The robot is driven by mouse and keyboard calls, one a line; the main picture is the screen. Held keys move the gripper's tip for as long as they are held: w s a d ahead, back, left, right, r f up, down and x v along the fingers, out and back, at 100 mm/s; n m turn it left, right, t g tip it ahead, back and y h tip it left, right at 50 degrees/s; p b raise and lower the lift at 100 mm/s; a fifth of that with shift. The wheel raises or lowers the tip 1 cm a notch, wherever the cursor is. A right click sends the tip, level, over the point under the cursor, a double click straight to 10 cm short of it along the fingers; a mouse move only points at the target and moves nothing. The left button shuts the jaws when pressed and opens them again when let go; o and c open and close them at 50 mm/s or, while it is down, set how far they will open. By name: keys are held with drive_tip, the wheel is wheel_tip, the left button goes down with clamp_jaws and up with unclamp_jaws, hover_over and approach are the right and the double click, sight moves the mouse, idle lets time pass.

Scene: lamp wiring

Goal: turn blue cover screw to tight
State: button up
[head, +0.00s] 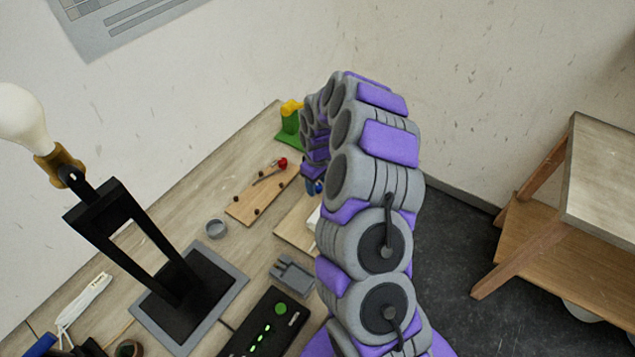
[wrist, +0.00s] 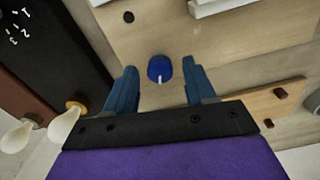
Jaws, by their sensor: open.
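The blue cover screw (wrist: 160,69) shows in the wrist view as a round blue knob with a white mark pointing toward the bottom of the picture. It is on a pale wooden board (wrist: 185,38). My gripper (wrist: 159,77) is open, with one blue finger on each side of the screw. Gaps show between the screw and both fingers; I cannot tell the height of the fingertips over the board. In the head view my arm hides the screw and most of my gripper, and part of the pale board (head: 291,232) shows beside the arm.
In the head view, a pegged wooden board (head: 263,196) with a red-ended piece, a grey cup (head: 215,228), a black panel with green lights (head: 262,325) and a lamp (head: 130,235) stand left of my arm. In the wrist view, a white part (wrist: 222,5) lies beyond the screw.

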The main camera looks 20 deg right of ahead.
drive_tip(key=shift+c, duration=0.3)
clamp_jaws()
drive_tip(key=shift+m, duration=0.3)
drive_tip(key=m+p, duration=0.2)
drive_tip(key=m, duration=0.2)
drive_tip(key=shift+d+r+m, duration=0.1)
drive_tip(key=shift+m, duration=0.2)
drive_tip(key=m+p, duration=0.1)
drive_tip(key=m, duration=0.4)
drive_tip(key=shift+m+p, duration=0.3)
drive_tip(key=shift+p, duration=0.05)
drive_tip(key=m+p, duration=0.1)
drive_tip(key=m, duration=1)
drive_tip(key=shift+p, duration=0.3)
